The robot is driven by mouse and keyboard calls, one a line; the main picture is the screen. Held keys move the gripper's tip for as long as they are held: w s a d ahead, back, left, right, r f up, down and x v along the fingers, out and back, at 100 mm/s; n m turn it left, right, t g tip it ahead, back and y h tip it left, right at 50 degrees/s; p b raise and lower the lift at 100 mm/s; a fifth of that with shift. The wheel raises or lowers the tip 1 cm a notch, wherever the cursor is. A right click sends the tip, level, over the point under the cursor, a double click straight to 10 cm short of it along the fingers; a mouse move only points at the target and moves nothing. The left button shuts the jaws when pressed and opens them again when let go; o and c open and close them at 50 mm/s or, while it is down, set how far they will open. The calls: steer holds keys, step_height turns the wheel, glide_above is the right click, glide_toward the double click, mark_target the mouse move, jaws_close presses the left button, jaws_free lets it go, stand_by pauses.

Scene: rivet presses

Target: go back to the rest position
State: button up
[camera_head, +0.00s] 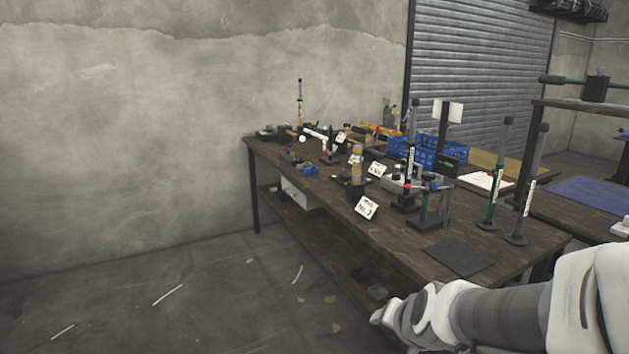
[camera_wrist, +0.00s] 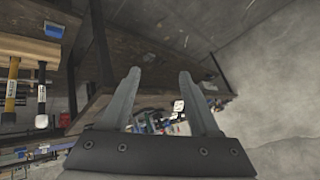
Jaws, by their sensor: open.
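My arm (camera_head: 500,310) reaches in from the lower right in the head view, in front of the near end of the workbench. Its end is near the bench's front edge, and the gripper's fingers cannot be made out there. In the wrist view my gripper (camera_wrist: 158,98) is open, with two grey fingers apart and nothing between them. Behind the fingers a dark wooden bench (camera_wrist: 150,45) and small blurred items show at a tilted angle.
The long wooden workbench (camera_head: 330,200) carries rivet presses, white label cards (camera_head: 367,207), a blue crate (camera_head: 412,152) and a dark mat (camera_head: 457,257). Two tall upright tools (camera_head: 495,180) stand at its right end. Another table (camera_head: 595,195) is at right. The floor (camera_head: 150,300) at left is mostly clear.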

steer(key=s+r+n+g, duration=0.1)
steer(key=s+r+n, duration=0.25)
steer(key=s, duration=0.45)
steer(key=s+r+n+g, duration=0.1)
steer(key=s+r+n, duration=0.1)
steer(key=s+r, duration=0.45)
step_height(320, 180, up, 16)
steer(key=s+p, duration=0.1)
steer(key=p, duration=1.6)
steer(key=shift+s+d+g+p, duration=0.2)
steer(key=shift+d+g+p, duration=0.1)
steer(key=shift+d+p, duration=0.1)
